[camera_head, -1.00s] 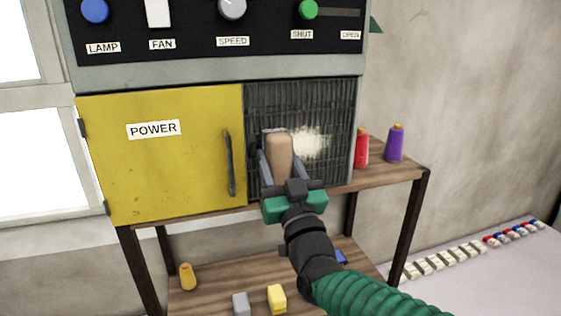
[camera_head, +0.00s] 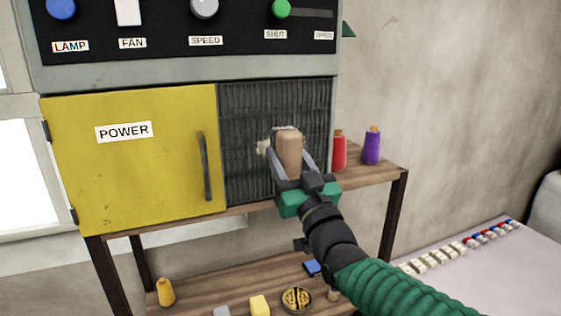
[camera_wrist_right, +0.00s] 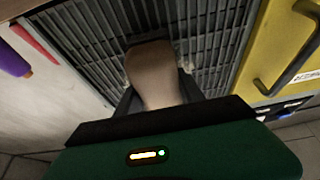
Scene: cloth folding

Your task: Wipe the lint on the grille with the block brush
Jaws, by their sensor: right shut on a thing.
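The dark grille (camera_head: 245,110) is on the front of the cabinet, right of the yellow door; it also fills much of the right wrist view (camera_wrist_right: 216,40). A small pale patch of lint (camera_head: 263,147) shows on the grille just left of the brush. My right gripper (camera_head: 291,168) is shut on the tan block brush (camera_head: 289,150), which also shows in the right wrist view (camera_wrist_right: 154,75). The brush is at the grille's face; its bristle side is hidden, so contact is hard to tell. It covers part of the grille behind it. My left gripper is not in view.
The yellow POWER door (camera_head: 130,165) has a protruding handle (camera_head: 204,166) left of the grille. A red bottle (camera_head: 340,152) and a purple bottle (camera_head: 372,147) stand on the shelf to the right. Small items, including a yellow block (camera_head: 259,305), lie on the lower shelf.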

